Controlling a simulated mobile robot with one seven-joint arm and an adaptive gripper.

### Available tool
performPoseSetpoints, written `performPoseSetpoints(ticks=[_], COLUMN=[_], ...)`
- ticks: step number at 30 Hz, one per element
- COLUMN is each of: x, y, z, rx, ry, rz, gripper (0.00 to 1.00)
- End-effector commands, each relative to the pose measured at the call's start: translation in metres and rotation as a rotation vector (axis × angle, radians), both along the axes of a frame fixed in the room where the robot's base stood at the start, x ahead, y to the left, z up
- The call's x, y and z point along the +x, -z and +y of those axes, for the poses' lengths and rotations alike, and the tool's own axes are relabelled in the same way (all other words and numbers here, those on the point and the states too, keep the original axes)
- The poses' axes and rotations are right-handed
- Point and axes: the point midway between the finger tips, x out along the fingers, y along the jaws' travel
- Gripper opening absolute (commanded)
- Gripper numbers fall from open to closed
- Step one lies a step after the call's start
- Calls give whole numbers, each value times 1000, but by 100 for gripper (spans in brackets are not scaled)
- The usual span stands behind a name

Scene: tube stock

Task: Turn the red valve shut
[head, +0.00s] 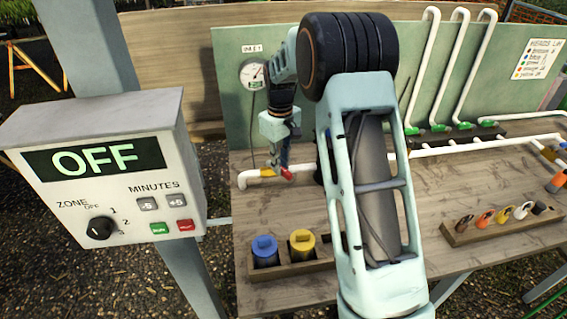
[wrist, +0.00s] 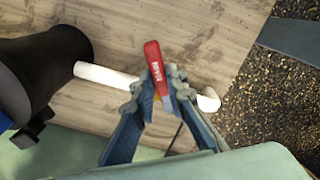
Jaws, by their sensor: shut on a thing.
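The red valve handle (wrist: 156,68) is a flat lever with white lettering on a white pipe; a bit of yellow valve body shows beneath it in the wrist view. It also shows small in the head view (head: 287,174), at the left end of the white pipe. My gripper (wrist: 160,88) has its two blue fingers closed on the handle, one on each side. In the head view my gripper (head: 284,160) comes down onto the valve from above. The handle lies across the pipe in the wrist view. Much of the valve body is hidden by the fingers.
A gauge (head: 254,74) is on the green back panel (head: 232,110). A blue-capped container (head: 264,250) and a yellow-capped one (head: 302,244) stand in a wooden holder in front. A control box (head: 110,170) reading OFF stands at left. A dark cylinder (wrist: 45,70) is beside the pipe.

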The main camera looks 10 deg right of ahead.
Motion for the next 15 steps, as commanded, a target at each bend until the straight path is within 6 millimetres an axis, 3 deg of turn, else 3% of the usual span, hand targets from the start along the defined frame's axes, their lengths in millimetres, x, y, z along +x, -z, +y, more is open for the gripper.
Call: performPoseSetpoints(ticks=[15], x=[-7], y=[-1], z=[21], rx=[0], ry=[429], rz=[-2], gripper=[0])
